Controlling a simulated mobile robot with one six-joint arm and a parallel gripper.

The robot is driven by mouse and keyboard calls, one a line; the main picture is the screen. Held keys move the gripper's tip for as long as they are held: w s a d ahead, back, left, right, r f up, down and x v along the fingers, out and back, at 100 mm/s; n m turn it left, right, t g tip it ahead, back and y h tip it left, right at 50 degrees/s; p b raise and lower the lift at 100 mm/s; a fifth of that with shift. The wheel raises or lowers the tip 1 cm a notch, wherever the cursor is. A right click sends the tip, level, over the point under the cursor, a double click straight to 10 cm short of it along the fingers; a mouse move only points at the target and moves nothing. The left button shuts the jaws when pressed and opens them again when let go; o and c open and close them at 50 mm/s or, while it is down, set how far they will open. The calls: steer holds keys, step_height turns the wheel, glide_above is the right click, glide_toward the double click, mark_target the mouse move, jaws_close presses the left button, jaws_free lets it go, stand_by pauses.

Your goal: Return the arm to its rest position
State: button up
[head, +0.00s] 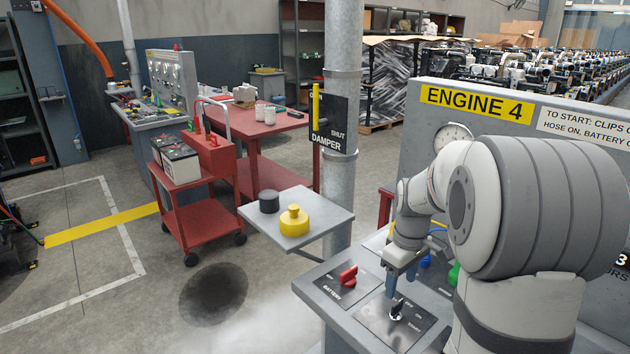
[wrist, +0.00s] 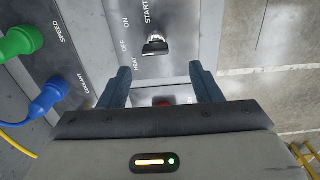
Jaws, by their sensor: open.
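My gripper (wrist: 159,88) is open and empty in the wrist view, its two dark blue fingers apart above the Engine 4 control panel. The black start key switch (wrist: 155,45) sits beyond the fingertips, between their lines, and I see no contact. In the head view my gripper (head: 400,281) hangs from my bent arm, pointing down over the panel (head: 318,290). The key switch (head: 397,309) shows just below it. A red battery switch (head: 348,276) is to its left. In the wrist view a red part (wrist: 163,102) shows partly between the fingers.
Green (wrist: 20,41) and blue (wrist: 48,96) plugs stand on the panel beside my gripper. The upright Engine 4 board (head: 480,125) rises behind my arm. A grey post (head: 343,90) and a small shelf (head: 262,222) with a yellow object (head: 294,221) stand left. Open floor lies farther left.

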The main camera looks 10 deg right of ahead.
steer(key=s+a+r+m+t, duration=0.1)
steer(key=s+a+r+m, duration=0.1)
steer(key=s+a, duration=0.3)
steer(key=s+a+r+m+t, duration=0.2)
steer(key=s+a+m, duration=0.2)
steer(key=s, duration=1)
steer(key=shift+s+a+r, duration=0.15)
steer(key=shift+a+r, duration=0.25)
steer(key=shift+a, duration=0.5)
steer(key=shift+c, duration=0.2)
